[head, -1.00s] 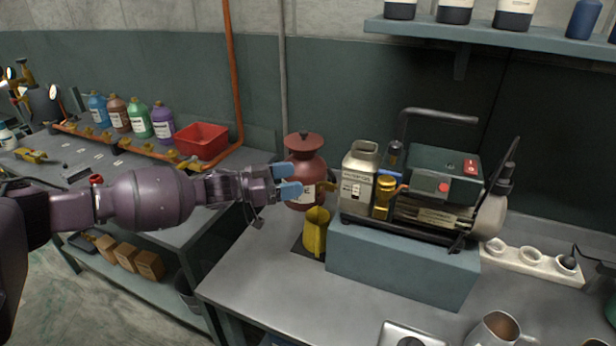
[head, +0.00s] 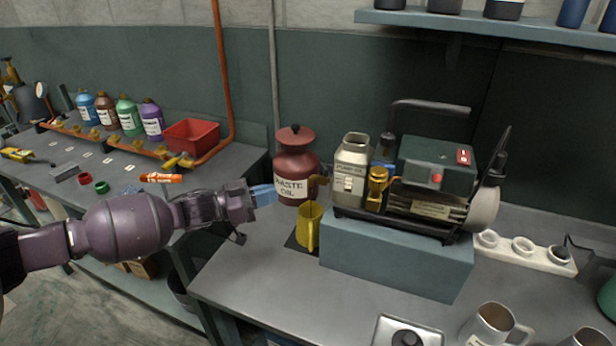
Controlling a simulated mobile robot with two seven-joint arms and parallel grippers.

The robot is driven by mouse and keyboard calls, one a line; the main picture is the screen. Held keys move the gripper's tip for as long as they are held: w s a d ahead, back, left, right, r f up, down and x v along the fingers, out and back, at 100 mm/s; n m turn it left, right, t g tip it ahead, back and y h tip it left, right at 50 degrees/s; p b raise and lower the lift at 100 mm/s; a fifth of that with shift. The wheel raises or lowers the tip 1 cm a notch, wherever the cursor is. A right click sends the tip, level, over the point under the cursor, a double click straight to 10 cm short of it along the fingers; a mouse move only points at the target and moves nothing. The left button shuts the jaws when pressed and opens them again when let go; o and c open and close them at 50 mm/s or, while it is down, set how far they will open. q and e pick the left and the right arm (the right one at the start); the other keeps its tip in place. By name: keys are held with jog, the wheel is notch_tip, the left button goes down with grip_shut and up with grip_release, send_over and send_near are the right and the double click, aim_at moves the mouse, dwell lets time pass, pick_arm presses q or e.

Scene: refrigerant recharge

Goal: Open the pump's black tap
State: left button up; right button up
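The pump (head: 437,168) has a green-grey top, a red button and a black handle, and stands on a blue-grey block (head: 395,255). A small dark fitting (head: 388,146) rises behind its brass cylinder (head: 377,187); I cannot tell whether this is the black tap. A brownish spout (head: 318,184) reaches out at the pump's left, above a yellow jug (head: 308,228). My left gripper (head: 265,195) is left of the jug, apart from it; its blue fingertips look shut together with nothing visible between them. My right gripper is out of view.
A red waste oil can (head: 294,165) stands just behind the jug. Metal mugs (head: 494,326) are at the front right. The bench between the block and its front left edge is clear.

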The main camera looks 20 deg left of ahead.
aim_at(323, 174)
pick_arm(q)
jog(key=m, duration=0.1)
jog(key=s+m, duration=0.1)
jog(key=m, duration=0.1)
jog(key=shift+a+r+m, duration=0.1)
jog(key=shift+a+m, duration=0.1)
jog(key=shift+m, duration=0.1)
grip_shut()
jog(key=w+d+r+m, duration=0.1)
jog(key=w+d+m, duration=0.1)
jog(key=m, duration=0.3)
jog(key=w+d+m, duration=0.3)
jog(key=m, duration=0.1)
jog(key=w+d+r+m, duration=0.1)
jog(key=w+d+m, duration=0.1)
jog(key=m, duration=0.3)
jog(key=shift+w+d+r+m+g, duration=0.15)
jog(key=shift+d+r+m+g, duration=0.15)
jog(key=shift+d+g, duration=0.1)
jog(key=shift+w+d, duration=0.4)
jog(key=shift+d, duration=0.1)
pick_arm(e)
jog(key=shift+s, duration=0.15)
pick_arm(q)
jog(key=shift+d, duration=0.15)
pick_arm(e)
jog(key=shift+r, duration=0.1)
